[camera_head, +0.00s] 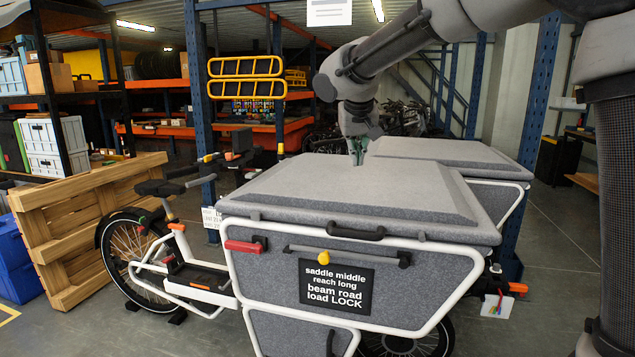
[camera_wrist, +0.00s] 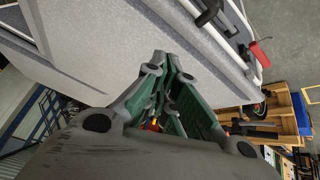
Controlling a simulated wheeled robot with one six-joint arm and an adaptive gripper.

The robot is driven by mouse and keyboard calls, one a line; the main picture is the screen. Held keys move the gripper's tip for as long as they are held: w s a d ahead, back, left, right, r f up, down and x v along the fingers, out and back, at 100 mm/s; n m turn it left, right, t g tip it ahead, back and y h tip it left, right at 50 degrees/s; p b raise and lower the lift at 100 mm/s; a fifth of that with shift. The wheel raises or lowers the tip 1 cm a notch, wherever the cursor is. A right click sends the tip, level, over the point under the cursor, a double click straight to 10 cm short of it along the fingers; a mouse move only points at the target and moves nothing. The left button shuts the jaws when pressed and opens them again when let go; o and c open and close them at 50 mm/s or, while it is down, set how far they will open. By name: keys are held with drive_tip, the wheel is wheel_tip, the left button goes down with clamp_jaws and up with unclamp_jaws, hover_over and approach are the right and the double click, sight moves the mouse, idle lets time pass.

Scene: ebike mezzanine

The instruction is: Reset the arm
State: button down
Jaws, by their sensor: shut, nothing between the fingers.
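My gripper (camera_head: 357,158) hangs from my arm in the head view, pointing down above the rear part of the cargo bike's grey box lid (camera_head: 330,190). In the wrist view my gripper (camera_wrist: 172,62) shows green and grey fingers close together, with nothing between them. The grey lid (camera_wrist: 95,45) fills the upper left of the wrist view. I cannot tell the exact gap between the fingertips and the lid.
The cargo bike's grey box (camera_head: 270,275) has a white frame and a text label. A second grey box (camera_head: 450,152) stands behind it. A wooden pallet (camera_head: 95,225) leans at the left, near shelves (camera_head: 75,95). Open floor (camera_head: 560,270) lies at the right.

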drive_tip(key=s+d+f, duration=0.2)
drive_tip(key=s+d, duration=0.6)
drive_tip(key=s, duration=0.4)
drive_tip(key=s+d+f+g, duration=0.1)
drive_tip(key=s+d+f, duration=0.2)
drive_tip(key=s+d, duration=0.6)
drive_tip(key=s+d+f+m+g, duration=0.1)
drive_tip(key=s+d+f, duration=0.2)
drive_tip(key=s+d, duration=0.5)
drive_tip(key=s, duration=0.7)
drive_tip(key=shift+d+y, duration=0.3)
drive_tip(key=shift+y, duration=0.1)
